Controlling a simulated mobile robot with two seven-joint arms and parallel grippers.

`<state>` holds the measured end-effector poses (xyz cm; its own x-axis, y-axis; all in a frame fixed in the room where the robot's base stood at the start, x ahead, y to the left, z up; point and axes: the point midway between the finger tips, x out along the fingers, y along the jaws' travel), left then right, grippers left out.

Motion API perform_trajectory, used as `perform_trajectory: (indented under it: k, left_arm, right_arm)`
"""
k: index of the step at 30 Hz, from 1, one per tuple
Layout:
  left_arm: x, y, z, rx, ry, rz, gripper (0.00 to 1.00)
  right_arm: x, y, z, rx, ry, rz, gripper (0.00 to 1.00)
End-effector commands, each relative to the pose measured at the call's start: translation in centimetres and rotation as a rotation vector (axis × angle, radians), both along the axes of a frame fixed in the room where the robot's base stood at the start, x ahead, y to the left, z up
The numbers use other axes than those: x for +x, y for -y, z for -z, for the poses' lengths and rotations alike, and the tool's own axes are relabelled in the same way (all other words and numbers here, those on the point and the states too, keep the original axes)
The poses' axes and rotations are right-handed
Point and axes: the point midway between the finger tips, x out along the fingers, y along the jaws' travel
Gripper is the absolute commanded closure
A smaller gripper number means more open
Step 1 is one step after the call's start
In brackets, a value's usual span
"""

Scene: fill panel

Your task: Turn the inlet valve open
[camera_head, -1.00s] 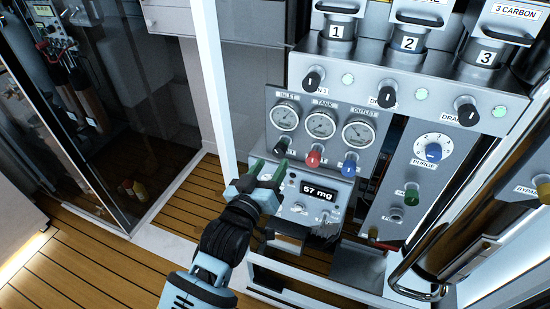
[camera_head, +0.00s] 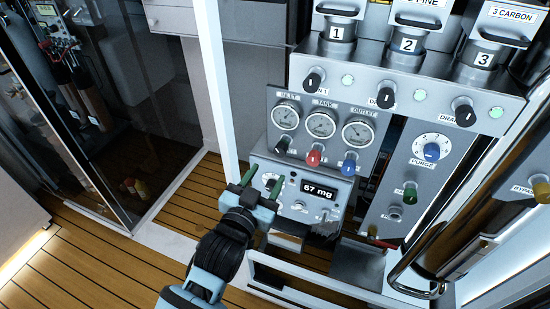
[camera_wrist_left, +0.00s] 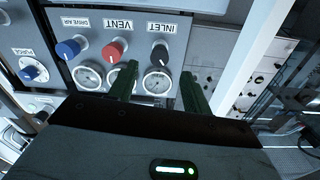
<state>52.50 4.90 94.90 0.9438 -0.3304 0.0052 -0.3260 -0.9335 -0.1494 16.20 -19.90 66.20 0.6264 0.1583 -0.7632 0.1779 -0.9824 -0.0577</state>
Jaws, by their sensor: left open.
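The inlet valve is a dark knob (camera_head: 282,145) below the left gauge (camera_head: 285,117) on the grey panel. It also shows in the left wrist view as a black knob (camera_wrist_left: 160,54) under an upside-down INLET label. My left gripper (camera_head: 261,183) is open and empty, below and left of the knob in the head view. In the wrist view its two green fingers (camera_wrist_left: 158,88) stand apart, with the inlet gauge (camera_wrist_left: 157,83) seen between them. The fingers look clear of the knob. The right gripper is out of view.
A red knob (camera_head: 314,158) and a blue knob (camera_head: 349,163) sit right of the inlet knob. A display box (camera_head: 318,188) reading 57 mg is just below. A white upright post (camera_head: 217,90) stands to the left. A metal rail (camera_head: 415,265) curves at the right.

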Motion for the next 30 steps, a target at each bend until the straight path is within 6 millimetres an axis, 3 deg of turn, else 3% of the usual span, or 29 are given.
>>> perform_trajectory:
  k: [30]
  left_arm:
    - [-0.2,0.5,-0.9,2.641,0.824,-0.020,0.51]
  right_arm:
    - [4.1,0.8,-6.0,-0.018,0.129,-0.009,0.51]
